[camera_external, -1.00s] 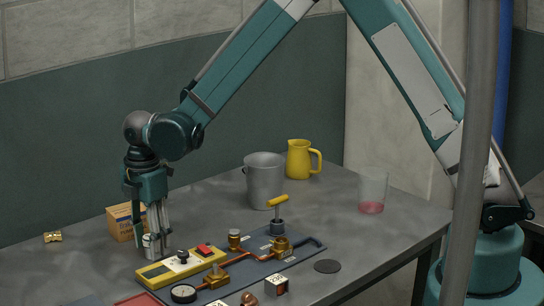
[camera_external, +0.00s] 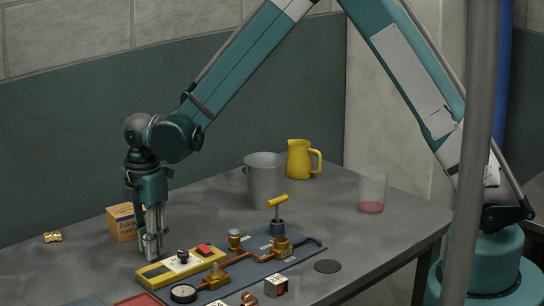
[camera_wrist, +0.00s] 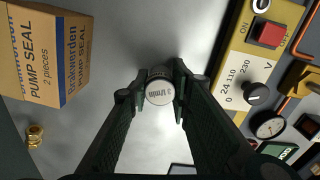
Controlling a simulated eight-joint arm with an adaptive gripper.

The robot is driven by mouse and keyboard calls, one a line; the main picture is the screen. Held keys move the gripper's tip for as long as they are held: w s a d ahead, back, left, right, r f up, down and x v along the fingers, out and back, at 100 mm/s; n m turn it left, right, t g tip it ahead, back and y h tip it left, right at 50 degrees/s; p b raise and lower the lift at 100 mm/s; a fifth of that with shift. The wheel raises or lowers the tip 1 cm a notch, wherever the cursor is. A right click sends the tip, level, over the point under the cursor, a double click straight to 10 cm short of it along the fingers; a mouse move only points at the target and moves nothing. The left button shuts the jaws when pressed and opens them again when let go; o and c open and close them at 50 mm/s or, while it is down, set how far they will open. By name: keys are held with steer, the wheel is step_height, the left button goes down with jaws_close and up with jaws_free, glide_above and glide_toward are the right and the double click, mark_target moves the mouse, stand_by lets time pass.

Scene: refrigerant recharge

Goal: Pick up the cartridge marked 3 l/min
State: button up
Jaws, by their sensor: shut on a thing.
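The cartridge (camera_wrist: 159,92) is a small cylinder with a round pale top, and its print reads "3 l/min" in the wrist view. My gripper (camera_external: 151,250) points straight down and is shut on it, with a dark finger on each side of the cartridge in the wrist view. In the external view the fingers hide most of the cartridge. It is upright at table height, just left of the yellow power unit; I cannot tell whether it touches the table.
A "PUMP SEAL" box (camera_external: 122,222) stands close at left, with a brass fitting (camera_external: 53,237) beyond it. The yellow power unit (camera_external: 182,266) and a board with copper pipes (camera_external: 262,252) lie at right. A metal pot (camera_external: 264,182), yellow jug (camera_external: 300,160) and glass beaker (camera_external: 373,188) stand farther back.

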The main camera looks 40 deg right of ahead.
steer(key=shift+r+p, duration=0.3)
steer(key=shift+r, duration=4.7)
